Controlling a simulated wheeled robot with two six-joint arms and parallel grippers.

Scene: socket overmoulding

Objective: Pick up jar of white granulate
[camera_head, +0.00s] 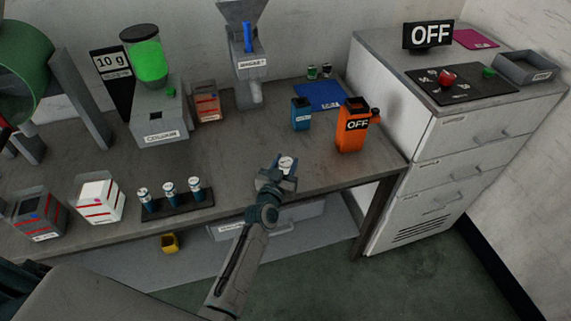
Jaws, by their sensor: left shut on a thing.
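My left gripper (277,178) is over the front part of the grey table, right of the middle. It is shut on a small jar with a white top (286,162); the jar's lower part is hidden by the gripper. I cannot tell its contents or whether its base touches the table. Several similar small jars with white tops and blue bodies (168,190) stand upright in a dark rack (178,208) at the front left of the table. My right gripper is not in view.
A dispenser with green contents (158,115) and a grey hopper (246,60) stand at the back. The table between rack and gripper is clear.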

